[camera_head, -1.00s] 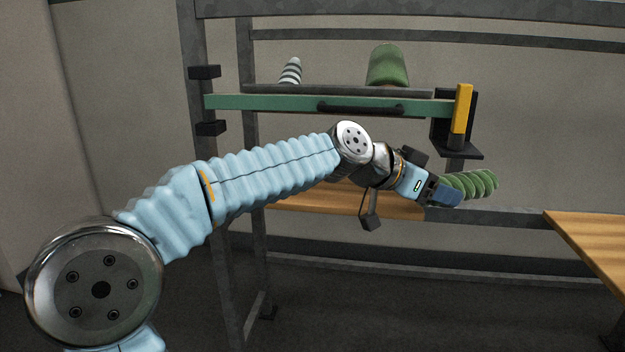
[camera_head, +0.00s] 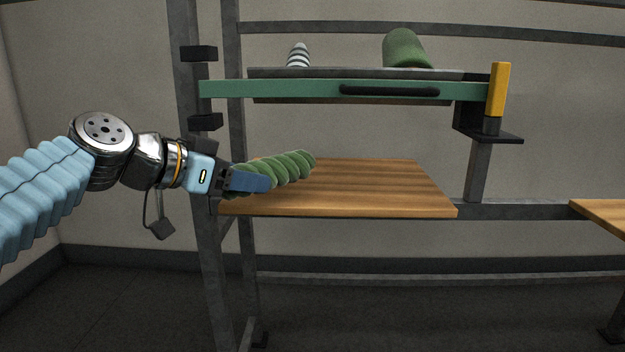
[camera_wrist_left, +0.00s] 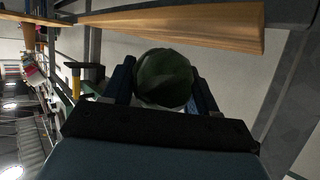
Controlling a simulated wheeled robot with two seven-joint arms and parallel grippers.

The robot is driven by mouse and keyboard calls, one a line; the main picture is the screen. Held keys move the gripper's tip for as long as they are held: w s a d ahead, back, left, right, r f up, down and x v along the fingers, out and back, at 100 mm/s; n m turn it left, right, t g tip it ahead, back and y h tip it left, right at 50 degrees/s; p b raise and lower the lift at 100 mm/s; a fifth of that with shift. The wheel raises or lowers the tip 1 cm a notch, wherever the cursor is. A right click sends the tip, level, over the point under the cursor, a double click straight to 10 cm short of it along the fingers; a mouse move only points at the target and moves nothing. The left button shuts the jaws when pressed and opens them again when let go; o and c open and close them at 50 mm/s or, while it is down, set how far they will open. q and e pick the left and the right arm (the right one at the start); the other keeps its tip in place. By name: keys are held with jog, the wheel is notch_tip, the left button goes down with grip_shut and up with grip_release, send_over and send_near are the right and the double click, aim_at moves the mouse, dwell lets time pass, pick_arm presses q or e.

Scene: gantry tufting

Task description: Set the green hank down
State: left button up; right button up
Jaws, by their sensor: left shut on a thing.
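The green hank (camera_head: 290,168) is a ridged, twisted green roll. My left gripper (camera_head: 252,180) is shut on its near end, and the hank points right and slightly up from the fingers. In the head view the hank overlaps the left part of a wooden shelf board (camera_head: 380,190); I cannot tell whether it touches the board. In the left wrist view the hank (camera_wrist_left: 163,79) shows end-on as a dark green round shape between the two fingers. My right gripper is not in view.
Above the board is a green bar (camera_head: 280,89) with a black handle (camera_head: 390,91). A striped cone (camera_head: 298,56) and a green rounded thing (camera_head: 406,49) stand on the upper shelf. A yellow block (camera_head: 498,90) is at the bar's right end. Another wooden board (camera_head: 603,214) is at far right.

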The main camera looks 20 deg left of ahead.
pick_arm(q)
jog(key=p, duration=0.4)
send_over(319, 190)
jog(key=shift+s+a+r, duration=0.1)
jog(key=shift+s+a, duration=0.15)
jog(key=shift+s, duration=0.05)
jog(key=shift+w+d, duration=0.15)
jog(key=shift+w, duration=0.1)
jog(key=shift+f+b, duration=0.35)
jog(key=shift+f, duration=0.05)
notch_tip(319, 190, down, 3)
jog(key=shift+f+b, duration=0.1)
jog(key=shift+b, duration=0.45)
jog(key=o, duration=1.1)
